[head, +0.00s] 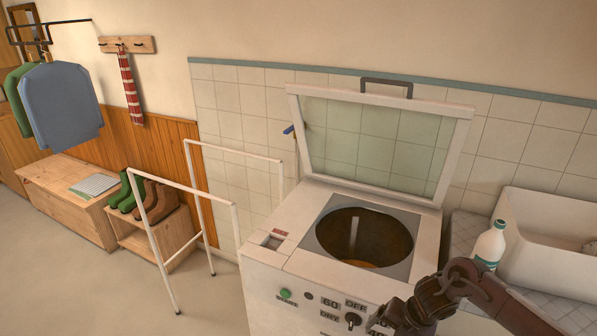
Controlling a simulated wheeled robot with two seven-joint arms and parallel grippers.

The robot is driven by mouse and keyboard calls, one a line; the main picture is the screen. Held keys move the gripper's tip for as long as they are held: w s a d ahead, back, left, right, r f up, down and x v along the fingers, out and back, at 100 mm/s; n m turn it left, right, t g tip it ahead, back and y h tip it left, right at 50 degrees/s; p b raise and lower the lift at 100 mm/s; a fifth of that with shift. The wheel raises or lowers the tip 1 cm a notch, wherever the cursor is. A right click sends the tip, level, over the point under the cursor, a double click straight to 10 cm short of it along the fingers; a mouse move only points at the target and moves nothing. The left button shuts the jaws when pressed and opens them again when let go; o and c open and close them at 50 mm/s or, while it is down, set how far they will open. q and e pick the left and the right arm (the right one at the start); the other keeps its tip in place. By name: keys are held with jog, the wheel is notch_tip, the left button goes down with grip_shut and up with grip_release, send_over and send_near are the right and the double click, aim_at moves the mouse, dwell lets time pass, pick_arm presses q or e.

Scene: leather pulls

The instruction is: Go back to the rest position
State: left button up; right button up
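My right arm comes in from the lower right, in front of the washing machine. Its brown gripper (402,316) is near the bottom edge, over the lower right of the machine's front panel. Its fingers are too dark and small to tell whether they are open or shut, and I see nothing clearly held. My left gripper is not in view. The white top-loading machine (290,262) has its glass lid (372,140) raised, and its round drum opening (364,238) is uncovered.
A white bottle (489,245) stands beside a white sink (550,240) on the right, close to my arm. A white rail frame (235,235) stands left of the machine. Boots (152,200), a wooden bench (70,190) and hanging jackets (60,105) are further left. The floor at lower left is clear.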

jog(key=s+a+f+m+t+y+b, duration=0.1)
jog(key=a+f+m, duration=0.3)
jog(key=f, duration=0.5)
jog(key=s+a+f+m+t+y+b, duration=0.1)
jog(key=s+f+m, duration=0.1)
jog(key=f+m, duration=0.55)
jog(key=s+d+f+m+b, duration=0.1)
jog(key=s+f+m, duration=0.45)
jog(key=f, duration=0.65)
pick_arm(q)
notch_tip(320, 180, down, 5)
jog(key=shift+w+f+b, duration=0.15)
jog(key=shift+b, duration=0.9)
pick_arm(e)
jog(key=s+d+f+m+g+h, duration=0.1)
jog(key=s+f+m, duration=0.2)
jog(key=s, duration=0.8)
jog(key=s+d+f+m+g+h, duration=0.1)
jog(key=s+f+m, duration=0.3)
jog(key=s+f, duration=0.4)
jog(key=s+d+f+m+g+h, duration=0.1)
jog(key=s+d+f+m+h, duration=0.2)
jog(key=s, duration=1.2)
notch_tip(320, 180, down, 3)
jog(key=shift+s+r, duration=0.15)
jog(key=shift+s, duration=0.2)
